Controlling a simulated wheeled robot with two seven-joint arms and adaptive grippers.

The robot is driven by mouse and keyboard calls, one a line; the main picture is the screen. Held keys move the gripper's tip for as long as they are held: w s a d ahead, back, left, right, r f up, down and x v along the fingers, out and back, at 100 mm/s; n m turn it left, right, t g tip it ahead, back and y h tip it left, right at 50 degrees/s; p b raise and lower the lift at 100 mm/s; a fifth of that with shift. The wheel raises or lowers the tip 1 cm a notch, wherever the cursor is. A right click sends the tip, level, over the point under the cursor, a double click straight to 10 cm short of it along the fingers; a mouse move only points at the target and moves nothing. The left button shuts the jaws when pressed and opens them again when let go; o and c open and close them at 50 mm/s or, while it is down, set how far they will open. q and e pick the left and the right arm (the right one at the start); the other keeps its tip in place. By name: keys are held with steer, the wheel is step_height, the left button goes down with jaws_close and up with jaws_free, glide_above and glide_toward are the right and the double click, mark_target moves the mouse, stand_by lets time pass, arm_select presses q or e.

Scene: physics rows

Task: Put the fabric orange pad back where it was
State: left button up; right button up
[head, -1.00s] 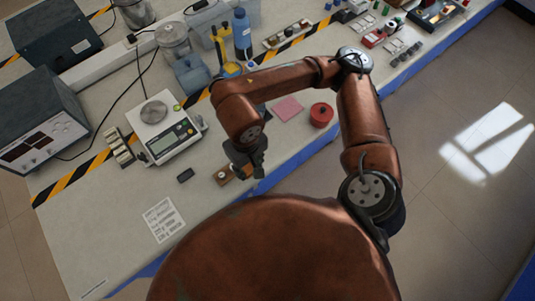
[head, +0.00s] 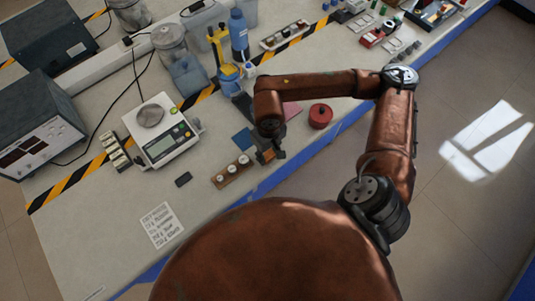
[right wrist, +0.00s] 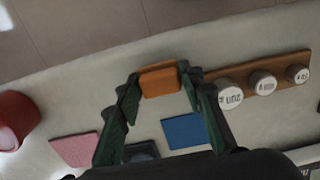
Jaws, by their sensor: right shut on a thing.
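The orange fabric pad (right wrist: 160,82) is between the fingertips of my right gripper (right wrist: 161,76) in the right wrist view. The gripper is shut on it. In the head view my right gripper (head: 271,153) is near the bench's front edge, just right of the wooden weight strip, with a bit of the orange pad (head: 267,156) showing. A blue pad (head: 243,139) and a pink pad (head: 291,108) lie on the bench; both also show in the wrist view, blue (right wrist: 186,131) and pink (right wrist: 75,150). I cannot tell how high the orange pad is. My left gripper is not in view.
The wooden strip (head: 220,181) with white-topped weights (right wrist: 230,96) is close beside the gripper. A red round container (head: 320,116) stands to the right. A scale (head: 162,133) and a small dark block (head: 183,179) are to the left. Clear bench lies between the pads.

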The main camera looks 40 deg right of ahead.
mark_target(268, 154)
steer(key=shift+f, duration=0.3)
steer(key=shift+f, duration=0.15)
steer(key=o, duration=1)
steer(key=shift+r, duration=0.4)
step_height(268, 154, up, 12)
steer(key=shift+f+p, duration=0.2)
steer(key=shift+p, duration=0.45)
